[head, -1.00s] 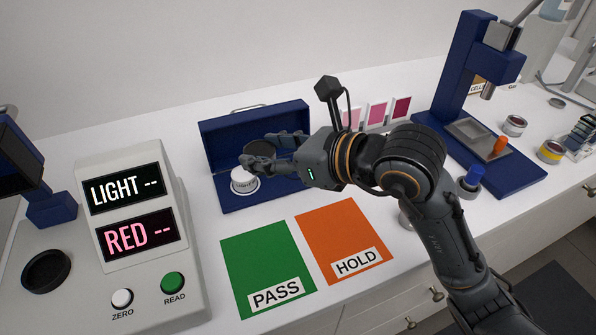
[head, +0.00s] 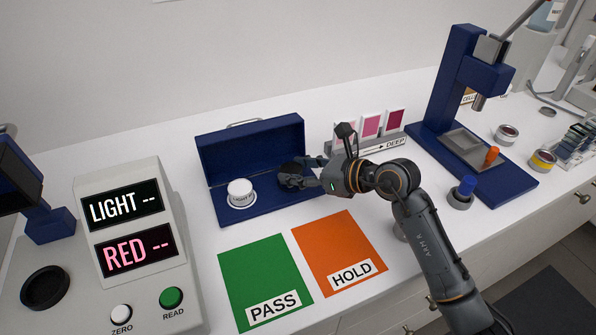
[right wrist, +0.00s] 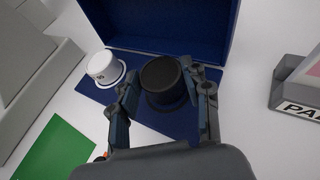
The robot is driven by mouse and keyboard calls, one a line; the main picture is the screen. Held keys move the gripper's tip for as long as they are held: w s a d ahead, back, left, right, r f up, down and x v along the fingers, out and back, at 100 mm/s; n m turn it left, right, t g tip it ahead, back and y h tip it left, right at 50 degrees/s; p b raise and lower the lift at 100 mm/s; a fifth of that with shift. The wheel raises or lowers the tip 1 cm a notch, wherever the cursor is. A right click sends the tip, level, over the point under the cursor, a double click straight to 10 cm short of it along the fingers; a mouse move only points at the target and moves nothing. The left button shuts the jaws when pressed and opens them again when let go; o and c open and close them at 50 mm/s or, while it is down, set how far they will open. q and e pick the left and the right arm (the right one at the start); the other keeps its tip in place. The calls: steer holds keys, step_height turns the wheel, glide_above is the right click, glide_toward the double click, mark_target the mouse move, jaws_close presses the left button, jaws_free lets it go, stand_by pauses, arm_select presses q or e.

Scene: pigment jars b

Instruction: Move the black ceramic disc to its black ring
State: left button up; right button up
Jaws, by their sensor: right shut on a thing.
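The black ceramic disc (right wrist: 160,73) is between the two fingers of my right gripper (head: 288,174), which is shut on it. In the head view the dark disc (head: 291,166) shows partly behind the fingers, at the right part of the open blue case (head: 229,213). In the right wrist view a wider dark rim, apparently the black ring (right wrist: 167,103), shows just below the disc. I cannot tell whether the disc touches it or hovers above. My left gripper is not in view.
A white disc (head: 240,187) stands in a white ring at the case's left. The case's raised lid (head: 252,145) is behind. Green PASS (head: 262,270) and orange HOLD (head: 338,248) mats lie in front. A meter (head: 110,175) stands left, pink cards (head: 371,126) right.

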steer(key=shift+f, duration=0.25)
steer(key=shift+f, duration=0.2)
steer(key=o, duration=1.2)
